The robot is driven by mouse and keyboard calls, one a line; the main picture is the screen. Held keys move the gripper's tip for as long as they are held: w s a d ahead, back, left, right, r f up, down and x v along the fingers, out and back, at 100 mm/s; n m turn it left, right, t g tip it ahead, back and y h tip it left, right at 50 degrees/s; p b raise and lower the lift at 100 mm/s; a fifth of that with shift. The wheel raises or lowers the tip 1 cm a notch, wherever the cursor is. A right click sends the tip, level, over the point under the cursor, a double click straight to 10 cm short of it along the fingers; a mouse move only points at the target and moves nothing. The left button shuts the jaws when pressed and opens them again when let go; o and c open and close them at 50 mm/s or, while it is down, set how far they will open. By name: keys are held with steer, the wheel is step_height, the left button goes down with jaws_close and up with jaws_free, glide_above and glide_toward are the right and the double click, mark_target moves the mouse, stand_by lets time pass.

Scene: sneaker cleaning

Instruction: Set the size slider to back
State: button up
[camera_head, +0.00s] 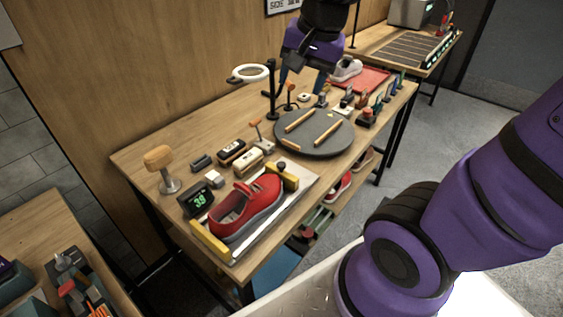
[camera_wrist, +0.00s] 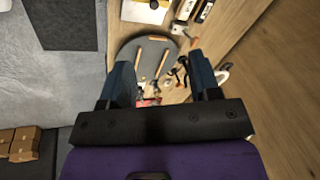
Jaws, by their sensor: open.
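A shoe-sizing board (camera_head: 235,252) lies near the left front of the workbench. A red shoe (camera_head: 247,205) sits on it between a yellow bar (camera_head: 210,243) and a yellow block with a black knob (camera_head: 283,172). This block appears to be the size slider, by the shoe's far end, though no label confirms it. A small display (camera_head: 197,200) beside the board reads 39 in green. My gripper (camera_head: 302,80) is open above the far part of the bench, well away from the board. In the wrist view my open gripper (camera_wrist: 160,62) shows no object held.
A dark round turntable (camera_head: 314,140) with wooden bars lies between my gripper and the board. A ring lamp (camera_head: 250,74), a black post (camera_head: 271,95), a small orange-handled lever (camera_head: 257,130) and a wooden-topped stand (camera_head: 161,165) rise from the bench. Several small tools line its right edge.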

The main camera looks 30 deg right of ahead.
steer(key=w+f+m+g, duration=0.2)
steer(key=w+f+m, duration=0.55)
steer(key=f, duration=0.25)
steer(key=m+g+h, duration=0.1)
steer(key=m, duration=0.6)
glide_above(281, 164)
step_height(281, 164, down, 11)
step_height(281, 164, down, 11)
steer(key=shift+d+r, duration=0.1)
steer(key=shift+r, duration=0.05)
